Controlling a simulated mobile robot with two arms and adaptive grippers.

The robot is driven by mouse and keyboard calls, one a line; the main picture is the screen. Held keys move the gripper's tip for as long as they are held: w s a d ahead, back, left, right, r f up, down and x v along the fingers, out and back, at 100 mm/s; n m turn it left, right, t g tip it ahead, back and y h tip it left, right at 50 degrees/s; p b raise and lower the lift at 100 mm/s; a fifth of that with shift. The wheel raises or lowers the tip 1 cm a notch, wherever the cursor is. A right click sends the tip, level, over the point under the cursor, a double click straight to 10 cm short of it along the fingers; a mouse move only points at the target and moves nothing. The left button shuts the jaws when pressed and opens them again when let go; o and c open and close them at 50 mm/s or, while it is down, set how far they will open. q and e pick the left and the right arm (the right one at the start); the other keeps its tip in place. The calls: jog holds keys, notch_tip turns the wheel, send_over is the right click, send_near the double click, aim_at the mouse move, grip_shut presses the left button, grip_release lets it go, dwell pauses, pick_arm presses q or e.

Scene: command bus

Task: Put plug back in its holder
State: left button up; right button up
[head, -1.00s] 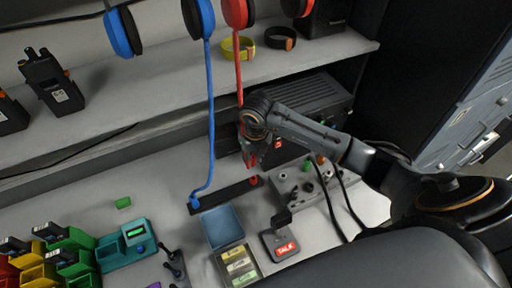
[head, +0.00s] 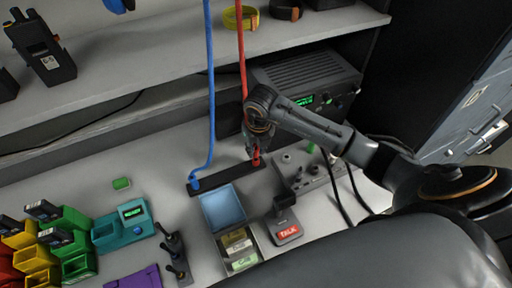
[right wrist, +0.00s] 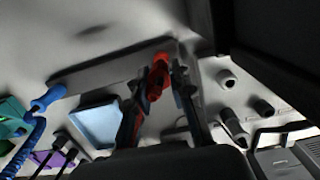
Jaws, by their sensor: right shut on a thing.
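The red plug (head: 256,158) is in my right gripper (head: 254,150), at the right end of the dark strip holder (head: 228,179). The red cord (head: 242,60) runs up from there. In the right wrist view the red plug (right wrist: 155,82) is between the fingers of my right gripper (right wrist: 160,98), close to the holder (right wrist: 105,75). I cannot tell whether the plug is seated in it. The blue plug (head: 194,184) stands at the holder's left end with its blue cord going up. My left gripper is not in view.
A blue tray (head: 224,208) lies just in front of the holder. A grey control box with knobs (head: 305,168) stands to the right, and a black radio unit (head: 308,85) behind it. A TALK pedestal (head: 287,230) is nearer.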

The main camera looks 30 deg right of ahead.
jog(key=shift+f+b, duration=0.1)
jog(key=shift+b, duration=0.25)
dwell(1.0)
jog(key=shift+f+b, duration=1.1)
jog(key=shift+b, duration=0.05)
dwell(0.9)
dwell(0.4)
jog(key=o, duration=1)
jog(key=shift+r+p, duration=2.8)
jog(key=shift+r, duration=1.25)
jog(key=shift+s+f, duration=0.1)
